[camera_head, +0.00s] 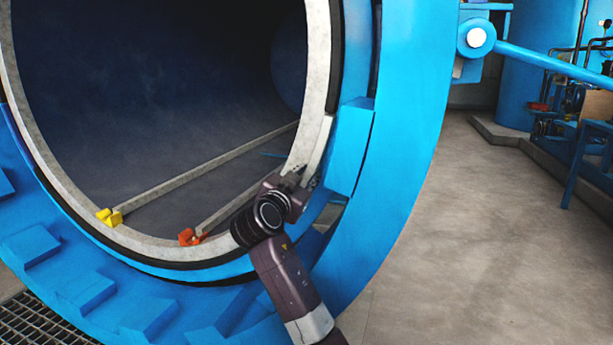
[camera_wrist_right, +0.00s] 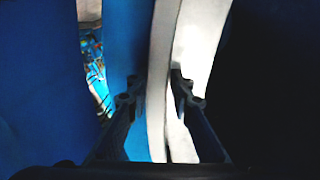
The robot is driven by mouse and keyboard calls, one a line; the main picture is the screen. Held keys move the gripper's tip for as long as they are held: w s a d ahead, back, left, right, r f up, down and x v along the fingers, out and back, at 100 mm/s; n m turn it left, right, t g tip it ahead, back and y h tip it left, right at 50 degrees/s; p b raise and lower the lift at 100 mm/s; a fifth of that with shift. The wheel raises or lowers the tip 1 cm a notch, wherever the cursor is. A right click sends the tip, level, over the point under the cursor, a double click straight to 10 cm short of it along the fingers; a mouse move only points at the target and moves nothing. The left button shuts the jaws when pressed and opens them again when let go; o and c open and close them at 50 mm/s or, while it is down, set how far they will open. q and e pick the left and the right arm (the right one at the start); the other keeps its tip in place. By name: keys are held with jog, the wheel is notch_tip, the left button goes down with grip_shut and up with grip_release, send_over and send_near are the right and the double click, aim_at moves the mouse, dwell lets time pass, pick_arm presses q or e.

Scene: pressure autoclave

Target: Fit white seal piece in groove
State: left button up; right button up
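The white seal piece (camera_head: 319,143) is a short pale curved strip at the right side of the autoclave's round opening, lying along the pale ring (camera_head: 318,60). My right gripper (camera_head: 298,178) is at its lower end. In the right wrist view a pale strip (camera_wrist_right: 161,60), which looks like the seal piece, runs between the two fingers of the right gripper (camera_wrist_right: 158,88). My left gripper is not in view.
The blue autoclave rim (camera_head: 410,120) with blocky lugs surrounds the opening. Inside are two rails (camera_head: 205,172) ending in a yellow block (camera_head: 110,217) and an orange block (camera_head: 190,237). Clear concrete floor (camera_head: 480,250) lies to the right, with blue equipment behind.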

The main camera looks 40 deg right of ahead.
jog(key=shift+v, duration=0.75)
jog(key=shift+c, duration=0.6)
grip_shut()
jog(key=shift+x, duration=0.8)
dwell(0.5)
jog(key=o, duration=0.6)
grip_release()
jog(key=shift+c, duration=0.2)
jog(key=shift+f, duration=0.1)
